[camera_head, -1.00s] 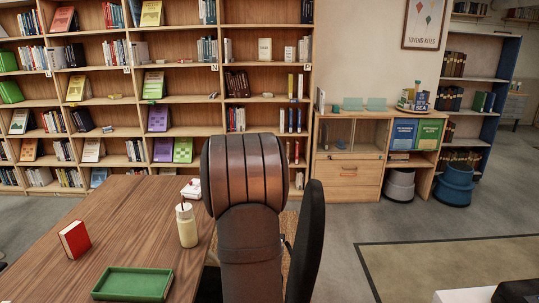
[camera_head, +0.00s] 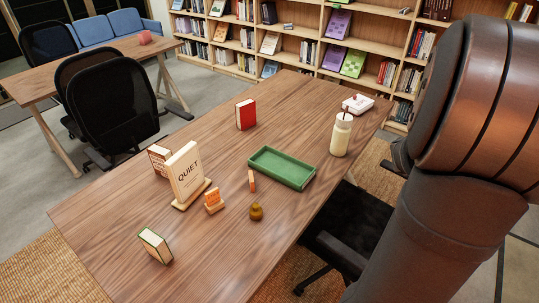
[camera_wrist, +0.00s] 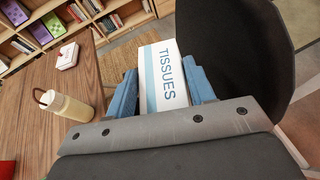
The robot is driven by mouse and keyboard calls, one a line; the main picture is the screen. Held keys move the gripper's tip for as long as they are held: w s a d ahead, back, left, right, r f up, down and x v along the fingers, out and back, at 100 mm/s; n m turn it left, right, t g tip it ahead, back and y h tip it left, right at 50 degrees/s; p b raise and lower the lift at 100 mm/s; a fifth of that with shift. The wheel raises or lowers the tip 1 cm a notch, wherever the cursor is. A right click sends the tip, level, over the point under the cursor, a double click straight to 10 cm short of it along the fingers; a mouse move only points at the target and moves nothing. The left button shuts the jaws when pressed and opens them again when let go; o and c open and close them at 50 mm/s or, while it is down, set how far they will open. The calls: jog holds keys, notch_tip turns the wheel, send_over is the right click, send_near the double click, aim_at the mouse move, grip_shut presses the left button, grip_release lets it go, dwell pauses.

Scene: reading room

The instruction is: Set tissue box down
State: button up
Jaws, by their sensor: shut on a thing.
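The tissue box (camera_wrist: 163,75), white with blue bands and the word TISSUES, is in the wrist view between the two blue fingers of my gripper (camera_wrist: 163,92). My gripper is shut on it, with a finger against each side. The box is held beside the table edge, near a black chair, with floor behind it. In the head view my arm fills the right side, and neither the box nor the fingers show there. The wooden table (camera_head: 170,225) is in the middle of the head view.
On the table are a green tray (camera_head: 281,167), a cream bottle (camera_head: 341,135), a white box (camera_head: 358,104), a red book (camera_head: 246,115), a QUIET sign (camera_head: 187,174) and several small items. A black chair (camera_head: 345,225) stands against the near edge. Bare wood lies between the red book and the far edge.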

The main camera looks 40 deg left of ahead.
notch_tip(320, 180, up, 5)
jog(key=shift+r, duration=0.15)
jog(key=shift+w+a+r, duration=0.25)
jog(key=shift+a+r, duration=0.25)
jog(key=shift+r, duration=0.1)
jog(key=w+a+r+n+y, duration=0.1)
jog(key=w+a+n+y, duration=0.3)
jog(key=a, duration=1.1)
jog(key=w+a+n+y, duration=0.1)
jog(key=a+n+y, duration=0.4)
jog(key=a, duration=1.1)
jog(key=n+g+y, duration=0.7)
jog(key=n+g, duration=0.1)
send_over(220, 160)
notch_tip(220, 160, down, 34)
jog(key=shift+s+f, duration=0.1)
jog(key=shift+f, duration=2)
